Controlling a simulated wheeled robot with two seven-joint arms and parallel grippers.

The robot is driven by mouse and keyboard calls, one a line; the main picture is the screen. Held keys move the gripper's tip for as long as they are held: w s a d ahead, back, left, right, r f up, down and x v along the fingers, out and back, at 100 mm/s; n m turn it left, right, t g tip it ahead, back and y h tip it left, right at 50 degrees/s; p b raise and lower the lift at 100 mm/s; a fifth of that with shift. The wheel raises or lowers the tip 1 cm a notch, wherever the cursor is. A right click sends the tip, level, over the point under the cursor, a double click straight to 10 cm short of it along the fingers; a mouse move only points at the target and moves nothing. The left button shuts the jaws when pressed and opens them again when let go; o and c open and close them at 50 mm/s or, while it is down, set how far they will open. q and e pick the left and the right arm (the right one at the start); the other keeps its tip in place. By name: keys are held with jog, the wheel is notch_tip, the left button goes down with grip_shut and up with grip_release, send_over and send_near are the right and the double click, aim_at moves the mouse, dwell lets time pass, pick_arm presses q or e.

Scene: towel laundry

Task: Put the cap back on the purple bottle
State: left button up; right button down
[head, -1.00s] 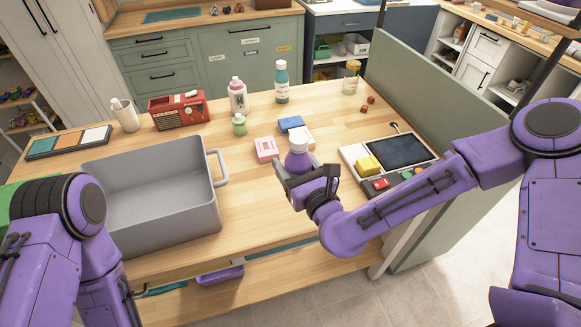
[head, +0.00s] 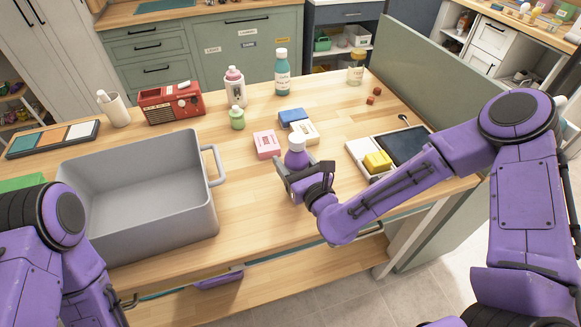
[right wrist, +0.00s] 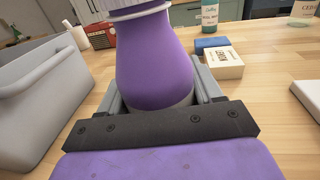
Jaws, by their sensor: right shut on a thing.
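The purple bottle (head: 296,158) stands upright near the middle front of the table, with a white top. It fills the middle of the right wrist view (right wrist: 152,60), where a white ridged ring shows at its upper edge and the very top is cut off. I cannot tell whether that white part is a cap or the bare neck. My right gripper (head: 294,178) is shut on the bottle's lower part, one finger on each side. I cannot tell whether its base touches the table. No separate loose cap shows. My left arm is at the left edge; its gripper is out of view.
A grey bin (head: 150,222) with a handle stands left of the bottle. A pink box (head: 266,144), a blue box (head: 292,115) and a cream box (head: 304,131) lie just behind it. A small green bottle (head: 237,118) stands farther back. A white tray (head: 357,150) lies right.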

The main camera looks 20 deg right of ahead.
jog(key=shift+w+a+f, duration=0.1)
jog(key=shift+f, duration=0.4)
jog(key=shift+w+a+f, duration=0.1)
jog(key=shift+f, duration=0.4)
jog(key=shift+s+r, duration=0.1)
jog(key=shift+r, duration=0.1)
jog(key=shift+s+d+r, duration=0.2)
jog(key=shift+s, duration=0.15)
jog(key=shift+d+f, duration=0.15)
jog(key=c, duration=0.5)
grip_release()
jog(key=shift+w+f, duration=0.1)
jog(key=shift+f, duration=0.05)
jog(key=shift+c, duration=0.2)
jog(key=o, duration=0.4)
jog(key=shift+c, duration=0.2)
jog(key=shift+w, duration=0.1)
pick_arm(q)
jog(key=shift+s+a+f, duration=0.2)
jog(key=shift+s+f, duration=0.05)
jog(key=shift+f, duration=0.5)
pick_arm(e)
jog(key=shift+a, duration=0.2)
